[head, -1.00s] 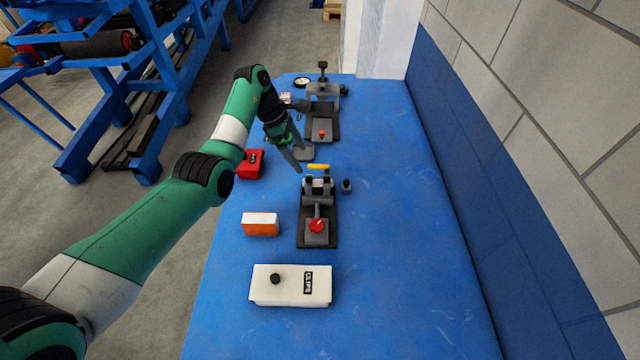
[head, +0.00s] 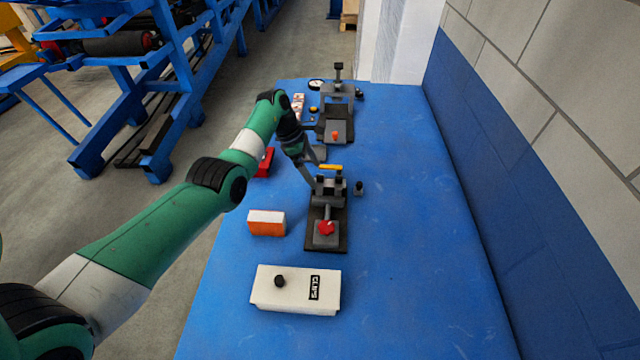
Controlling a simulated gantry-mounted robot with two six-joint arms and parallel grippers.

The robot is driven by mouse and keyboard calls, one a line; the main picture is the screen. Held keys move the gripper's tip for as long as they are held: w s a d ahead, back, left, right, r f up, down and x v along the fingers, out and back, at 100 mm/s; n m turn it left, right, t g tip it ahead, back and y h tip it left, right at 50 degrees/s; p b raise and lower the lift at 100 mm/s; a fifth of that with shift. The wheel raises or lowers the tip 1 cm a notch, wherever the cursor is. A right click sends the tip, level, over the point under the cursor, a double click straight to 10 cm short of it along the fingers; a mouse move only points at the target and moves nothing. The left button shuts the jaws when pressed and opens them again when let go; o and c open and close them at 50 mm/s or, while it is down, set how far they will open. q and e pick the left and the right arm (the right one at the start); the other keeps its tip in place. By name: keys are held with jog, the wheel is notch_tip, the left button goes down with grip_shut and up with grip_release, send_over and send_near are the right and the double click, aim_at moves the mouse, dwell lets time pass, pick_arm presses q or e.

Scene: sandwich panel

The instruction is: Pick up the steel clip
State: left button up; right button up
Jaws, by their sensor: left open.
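I cannot make out a steel clip for certain in the head view. A white box with a black knob and a label reading like "CLIPS" (head: 295,289) stands at the near end of the blue table; its top looks covered, so its inside is hidden. My left gripper (head: 312,174) is open and points down just beyond and left of the near clamp fixture (head: 329,212), which has a red knob. A yellow bar (head: 330,167) shows at that fixture's far end. I cannot tell whether the fingers touch anything. My right gripper is out of view.
An orange and white box (head: 266,223) stands left of the near fixture. A red box (head: 265,162) is partly behind my arm. A second fixture (head: 337,128) stands farther back. A small dark part (head: 359,188) lies right of the near fixture. The table's right side (head: 425,240) is clear.

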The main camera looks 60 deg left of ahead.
aim_at(318, 176)
pick_arm(q)
jog(key=b+x, duration=0.2)
jog(key=x, duration=0.2)
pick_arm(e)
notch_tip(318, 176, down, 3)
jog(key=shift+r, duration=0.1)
pick_arm(q)
jog(key=c, duration=1.3)
jog(key=shift+r, duration=0.15)
